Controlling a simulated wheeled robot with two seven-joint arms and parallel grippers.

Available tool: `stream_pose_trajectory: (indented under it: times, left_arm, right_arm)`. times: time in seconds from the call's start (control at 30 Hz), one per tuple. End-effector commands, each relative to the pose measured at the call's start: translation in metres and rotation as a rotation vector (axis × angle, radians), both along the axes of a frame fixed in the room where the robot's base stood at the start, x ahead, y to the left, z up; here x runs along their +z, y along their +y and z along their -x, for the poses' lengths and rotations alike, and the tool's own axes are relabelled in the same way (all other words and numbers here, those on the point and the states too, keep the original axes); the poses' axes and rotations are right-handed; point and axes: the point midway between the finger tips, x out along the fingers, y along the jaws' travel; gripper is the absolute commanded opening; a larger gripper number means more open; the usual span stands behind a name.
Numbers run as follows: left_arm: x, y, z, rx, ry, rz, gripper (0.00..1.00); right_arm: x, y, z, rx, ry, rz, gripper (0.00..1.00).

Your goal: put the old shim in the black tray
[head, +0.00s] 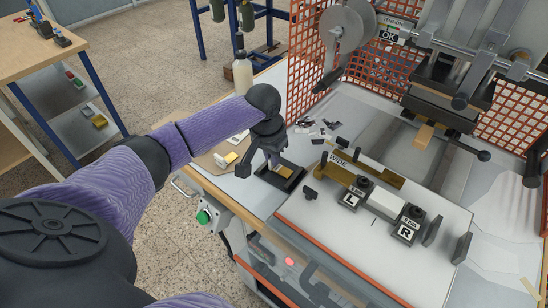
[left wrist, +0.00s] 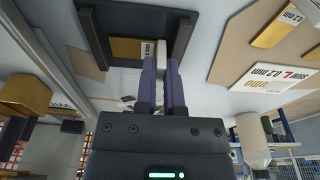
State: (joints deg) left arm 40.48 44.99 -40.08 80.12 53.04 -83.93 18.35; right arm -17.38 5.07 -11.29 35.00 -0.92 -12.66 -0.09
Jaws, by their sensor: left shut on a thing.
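My left gripper (head: 272,160) points down over the black tray (head: 292,185), which lies at the left of the machine's bench. In the left wrist view the gripper (left wrist: 162,75) is shut on the pale edge of the old shim (left wrist: 126,48), a brass-coloured plate with print on it. The shim shows within the outline of the black tray (left wrist: 88,35), at or just above its floor; I cannot tell whether it touches. The fingers partly hide it in the head view. My right gripper is out of view.
A card with brass pieces (left wrist: 262,75) lies beside the tray. The white plate (head: 340,220) carries a brass bar marked WIDE (head: 345,172) and dark blocks marked L and R (head: 408,228). Small dark bits (head: 315,127) lie behind. A bottle (head: 243,75) stands at the back edge.

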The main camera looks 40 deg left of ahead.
Motion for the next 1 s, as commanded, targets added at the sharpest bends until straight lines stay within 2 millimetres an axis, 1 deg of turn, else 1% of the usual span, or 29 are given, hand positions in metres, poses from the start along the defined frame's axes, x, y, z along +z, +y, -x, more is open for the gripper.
stream_pose_trajectory:
  times: [0.3, 0.33, 0.37, 0.4, 0.5, 0.73, 0.8, 0.87, 0.97, 1.0]
  left_arm:
    - [-0.002, 0.000, 0.000, 0.000, 0.000, 0.000, 0.00]
    - [-0.003, 0.000, 0.000, 0.000, 0.000, 0.000, 0.13]
    - [-0.002, 0.000, 0.000, 0.000, -0.001, 0.000, 0.19]
    - [-0.002, 0.000, 0.000, 0.000, -0.001, 0.000, 0.28]
    - [-0.002, 0.000, 0.000, 0.000, -0.001, 0.000, 0.46]
    - [-0.002, 0.000, 0.000, 0.000, -0.001, 0.000, 0.46]
    - [0.002, 0.000, 0.000, 0.000, -0.002, 0.000, 0.46]
    - [0.012, 0.000, 0.001, 0.000, -0.002, 0.000, 0.46]
    - [0.040, 0.000, 0.005, -0.002, -0.005, -0.001, 0.46]
    - [0.053, 0.000, 0.006, -0.001, -0.005, 0.001, 0.46]
  right_arm:
    - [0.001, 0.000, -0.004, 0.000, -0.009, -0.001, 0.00]
    - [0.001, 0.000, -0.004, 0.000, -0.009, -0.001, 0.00]
    - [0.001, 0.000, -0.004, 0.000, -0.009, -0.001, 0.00]
    - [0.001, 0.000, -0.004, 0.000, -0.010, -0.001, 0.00]
    - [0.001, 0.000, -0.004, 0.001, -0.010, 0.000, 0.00]
    - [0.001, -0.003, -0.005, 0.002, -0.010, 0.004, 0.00]
    - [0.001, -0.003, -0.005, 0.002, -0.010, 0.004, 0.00]
    - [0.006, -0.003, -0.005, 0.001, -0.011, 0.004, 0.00]
    - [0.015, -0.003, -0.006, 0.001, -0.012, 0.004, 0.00]
    - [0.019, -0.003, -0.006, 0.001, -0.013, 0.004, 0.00]
